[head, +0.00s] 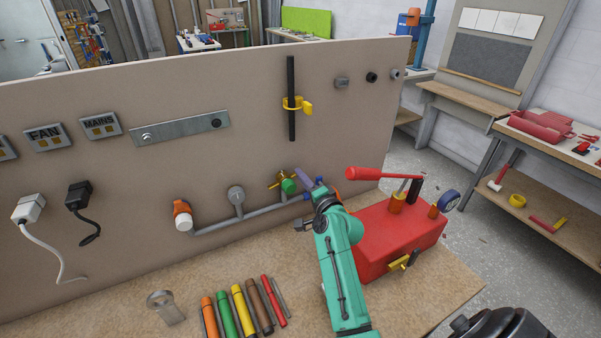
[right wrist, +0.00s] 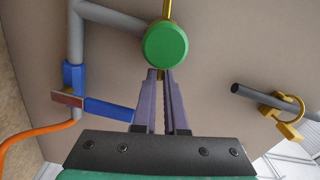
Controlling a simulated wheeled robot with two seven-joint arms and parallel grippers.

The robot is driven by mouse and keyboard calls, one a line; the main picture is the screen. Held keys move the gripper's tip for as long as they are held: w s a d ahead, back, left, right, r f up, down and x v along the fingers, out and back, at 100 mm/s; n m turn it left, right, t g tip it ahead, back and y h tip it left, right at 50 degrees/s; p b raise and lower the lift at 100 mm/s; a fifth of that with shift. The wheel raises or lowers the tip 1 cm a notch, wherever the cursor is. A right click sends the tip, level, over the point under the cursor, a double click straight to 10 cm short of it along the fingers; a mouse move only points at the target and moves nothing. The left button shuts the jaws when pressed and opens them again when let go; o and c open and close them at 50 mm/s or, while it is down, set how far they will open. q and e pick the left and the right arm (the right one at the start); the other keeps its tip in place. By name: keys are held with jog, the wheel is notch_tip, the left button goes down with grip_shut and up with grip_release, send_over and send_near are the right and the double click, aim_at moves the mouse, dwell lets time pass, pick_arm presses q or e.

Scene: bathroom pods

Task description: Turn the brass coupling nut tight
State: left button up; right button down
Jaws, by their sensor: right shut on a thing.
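The pipe (head: 255,212) runs along the upright board, with a round green part (head: 288,186) and brass pieces (head: 277,180) near its right end. In the right wrist view the green part (right wrist: 165,46) fills the upper middle, with a brass stem (right wrist: 168,9) above it. My right gripper (head: 304,181) is at this end of the pipe. Its purple fingers (right wrist: 161,74) are nearly together just below the green part, shut on a small brass piece, probably the coupling nut, mostly hidden between them. My left gripper is not in view.
A red pump box (head: 395,240) stands close right of my right arm. Several coloured tools (head: 240,303) lie on the bench in front. A blue fitting (right wrist: 73,78) with a blue lever and an orange hose (right wrist: 38,127) sit left of the fingers in the wrist view.

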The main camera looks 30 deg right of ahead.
jog(key=shift+d+f+m, duration=0.1)
jog(key=shift+f+m, duration=0.45)
jog(key=shift+m, duration=0.75)
jog(key=c, duration=1)
grip_release()
jog(key=shift+o, duration=0.2)
jog(key=shift+s+f, duration=0.1)
jog(key=s+b, duration=0.3)
jog(key=s, duration=1.1)
jog(key=shift+s+a+b, duration=0.15)
jog(key=shift+a+b, duration=0.15)
jog(key=shift+a, duration=0.15)
